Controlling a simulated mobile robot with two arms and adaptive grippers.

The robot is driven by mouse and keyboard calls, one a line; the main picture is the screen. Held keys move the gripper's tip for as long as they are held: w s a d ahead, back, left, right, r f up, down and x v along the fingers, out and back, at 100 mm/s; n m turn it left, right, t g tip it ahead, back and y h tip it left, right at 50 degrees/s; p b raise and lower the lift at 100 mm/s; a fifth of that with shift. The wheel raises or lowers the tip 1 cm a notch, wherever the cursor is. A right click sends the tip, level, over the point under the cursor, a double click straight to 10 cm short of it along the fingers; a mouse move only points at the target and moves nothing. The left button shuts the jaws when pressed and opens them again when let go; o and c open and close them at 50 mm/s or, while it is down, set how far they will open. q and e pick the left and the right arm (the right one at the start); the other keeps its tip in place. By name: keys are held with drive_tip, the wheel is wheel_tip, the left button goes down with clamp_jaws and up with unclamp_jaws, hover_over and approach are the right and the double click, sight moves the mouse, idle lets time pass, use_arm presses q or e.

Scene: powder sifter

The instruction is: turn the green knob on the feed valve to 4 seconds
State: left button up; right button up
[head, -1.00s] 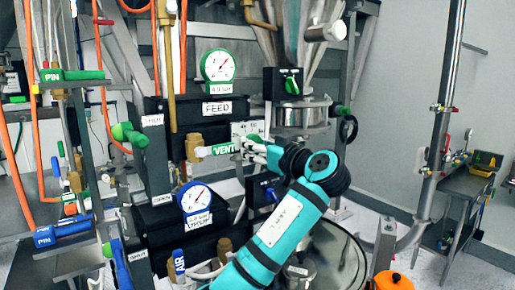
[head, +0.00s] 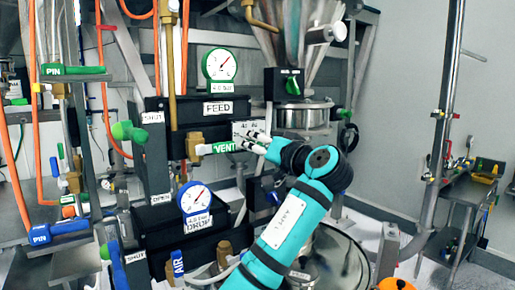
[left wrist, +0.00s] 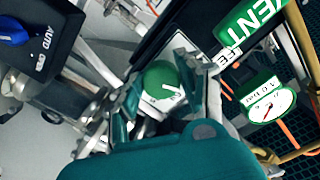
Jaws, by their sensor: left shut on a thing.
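The green knob (left wrist: 158,76) of the feed valve shows in the left wrist view, a round knob with a white pointer mark on a white dial plate. In the head view the dial plate (head: 243,130) sits right of the FEED label (head: 218,108), and my gripper hides the knob. My left gripper (head: 262,139) reaches it from the right. In the left wrist view its fingers (left wrist: 158,92) are on both sides of the knob, shut on it. The dial's numbers are too small and covered to read. My right gripper is not in view.
A green VENT handle (head: 222,147) is close left of my gripper. A black box with another green knob (head: 292,84) is above it, a blue knob (left wrist: 12,32) on another box nearby. Gauges (head: 220,64) and hoses crowd the left. The right side is more open.

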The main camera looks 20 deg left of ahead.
use_arm(q)
drive_tip(key=shift+r, duration=0.15)
idle(0.3)
drive_tip(key=o, duration=1.2)
drive_tip(key=shift+c, duration=0.2)
drive_tip(key=v, duration=1.2)
